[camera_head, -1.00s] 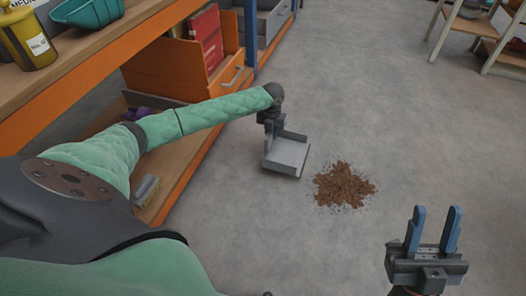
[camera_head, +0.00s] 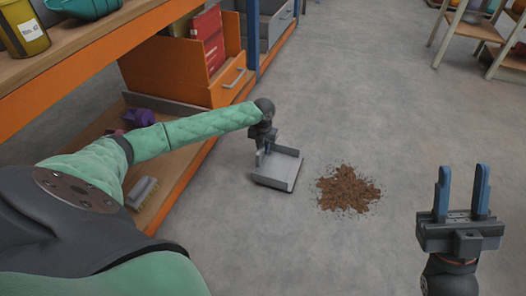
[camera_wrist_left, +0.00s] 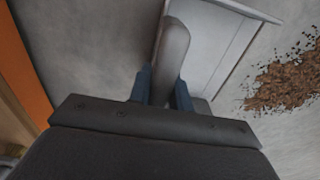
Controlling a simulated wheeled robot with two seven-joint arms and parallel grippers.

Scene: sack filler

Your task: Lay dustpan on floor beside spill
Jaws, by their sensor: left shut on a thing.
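A grey dustpan (camera_head: 277,169) is at the floor just left of a brown, crumbly spill (camera_head: 348,189), with a strip of bare floor between them. My left gripper (camera_head: 264,147) is shut on the dustpan's handle. My right gripper (camera_head: 461,195) is open and empty, with blue fingers pointing up, right of the spill.
An orange-edged shelf (camera_head: 175,190) runs along the left, with a brush (camera_head: 142,192) and a purple thing (camera_head: 139,118) on its low board. A wooden rack (camera_head: 470,30) stands at the back right. Floor around the spill is clear.

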